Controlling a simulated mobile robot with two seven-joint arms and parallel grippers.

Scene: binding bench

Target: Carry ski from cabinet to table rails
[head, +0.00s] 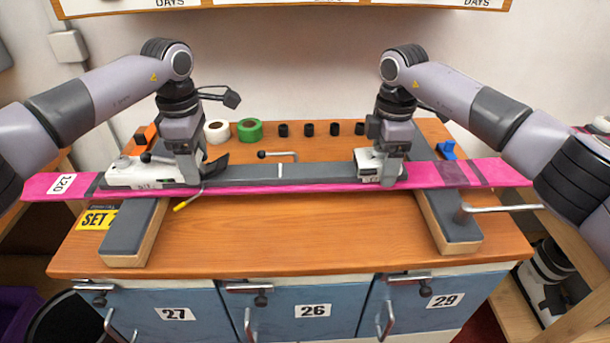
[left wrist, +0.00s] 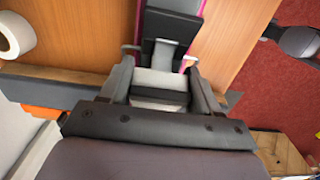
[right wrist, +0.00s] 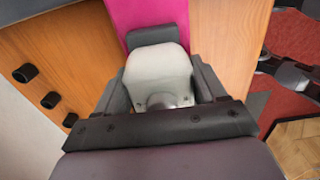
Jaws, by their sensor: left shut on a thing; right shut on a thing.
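A long pink and grey ski (head: 308,179) with white bindings and a "120" label lies level across two grey-topped rails on the table, the left rail (head: 132,232) and the right rail (head: 447,220). I cannot tell whether it touches both rails. My left gripper (head: 188,172) is shut on the white heel-side binding near the ski's left part; that binding also shows in the left wrist view (left wrist: 160,85). My right gripper (head: 385,172) is shut on the white binding piece (right wrist: 158,72) near the ski's right part. The grippers hide parts of both bindings.
The wooden table (head: 290,235) has blue cabinet doors (head: 310,310) numbered 27, 26 and 29 below. White tape (head: 217,131), green tape (head: 250,130) and several black cylinders (head: 308,129) stand behind the ski. A yellow-handled tool (head: 187,200) lies in front. A shelf hangs above.

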